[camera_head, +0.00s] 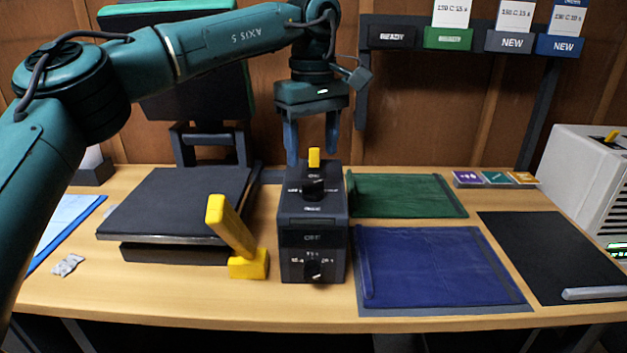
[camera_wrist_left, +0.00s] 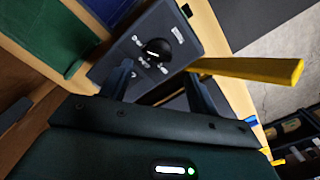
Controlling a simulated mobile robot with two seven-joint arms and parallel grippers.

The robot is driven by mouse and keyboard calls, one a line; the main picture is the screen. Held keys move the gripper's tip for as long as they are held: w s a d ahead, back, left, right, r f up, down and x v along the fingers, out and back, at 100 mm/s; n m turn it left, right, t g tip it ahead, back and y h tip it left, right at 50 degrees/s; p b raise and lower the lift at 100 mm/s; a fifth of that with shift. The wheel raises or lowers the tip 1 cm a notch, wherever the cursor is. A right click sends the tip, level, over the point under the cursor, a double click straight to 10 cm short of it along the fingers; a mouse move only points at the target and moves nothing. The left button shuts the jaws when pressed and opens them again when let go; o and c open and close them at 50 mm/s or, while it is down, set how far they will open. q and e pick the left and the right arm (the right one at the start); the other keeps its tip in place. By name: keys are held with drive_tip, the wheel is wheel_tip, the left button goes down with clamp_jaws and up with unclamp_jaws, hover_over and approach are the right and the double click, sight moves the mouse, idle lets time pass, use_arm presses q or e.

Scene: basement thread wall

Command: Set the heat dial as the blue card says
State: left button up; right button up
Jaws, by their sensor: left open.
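A dark control box (camera_head: 297,240) stands mid-table, with one black knob (camera_head: 313,187) on its sloped top and another knob (camera_head: 313,268) on its front. I cannot read which is the heat dial or its setting. The blue card (camera_head: 567,17) stands in a blue holder at the upper right; its small text is not clearly legible. My left gripper (camera_head: 313,155) is open and empty, pointing down above the back of the box. In the left wrist view a black knob (camera_wrist_left: 157,50) lies just beyond the open fingertips (camera_wrist_left: 160,72), apart from them. My right gripper is not in view.
A yellow handle (camera_head: 232,230) rises left of the box, by a dark press plate (camera_head: 180,195). Blue cloth (camera_head: 430,265) and green cloth (camera_head: 405,195) lie right of it. A black mat (camera_head: 550,250) lies further right. A small yellow piece (camera_head: 314,157) stands behind the box.

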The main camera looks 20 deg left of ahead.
sight(313, 182)
use_arm(q)
wheel_tip(313, 182, down, 6)
drive_tip(key=shift+b, duration=0.3)
drive_tip(key=shift+c, duration=0.2)
drive_tip(key=c, duration=0.9)
